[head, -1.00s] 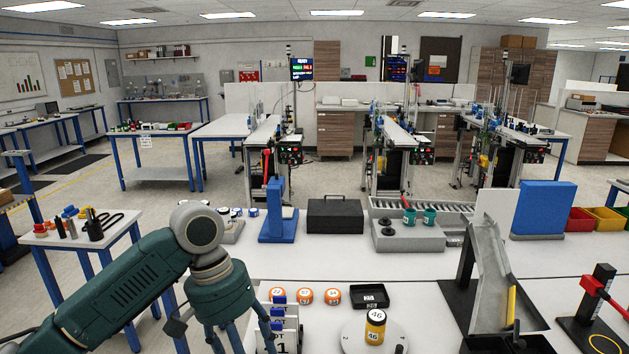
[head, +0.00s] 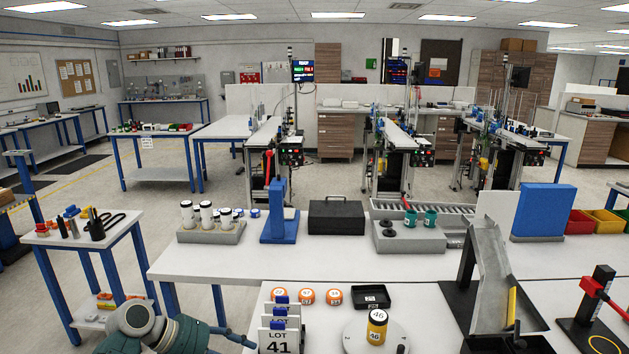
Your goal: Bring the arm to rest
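My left arm (head: 137,325) is low at the bottom left edge, in front of the near table. Its rounded grey-and-green joint shows, and a slim dark part (head: 238,339) reaches right towards the LOT 41 card stand. Whether the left gripper is open or shut cannot be made out, as most of it is cut off by the frame's lower edge. I see nothing held. My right arm and gripper are not in view.
The near table holds the LOT 41 card stand (head: 279,338), several orange-rimmed discs (head: 306,296), a black tray (head: 371,296), a yellow jar (head: 377,327) on a round plate and a metal chute (head: 492,275). A side table (head: 85,238) stands left.

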